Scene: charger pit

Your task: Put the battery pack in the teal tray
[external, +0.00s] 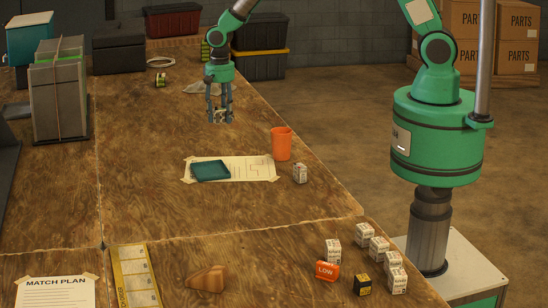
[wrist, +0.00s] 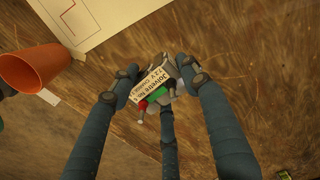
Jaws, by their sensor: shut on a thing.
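My gripper (external: 219,115) hangs pointing down over the far part of the wooden table. In the wrist view its three dark fingers (wrist: 152,87) are closed around the battery pack (wrist: 149,92), a small block with a printed cream label and a bit of red and green. The fingers partly hide it, and it is only a pale spot in the external view. I cannot tell how far it is above the table. The teal tray (external: 210,171) lies flat and looks empty, on a paper sheet nearer the camera than my gripper. The wrist view does not show the tray.
An orange cup (external: 281,144) stands right of the paper sheet (external: 250,168); it also shows in the wrist view (wrist: 28,70). Several white boxes, a red LOW block (external: 327,270) and a brown lump (external: 207,279) are nearer.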

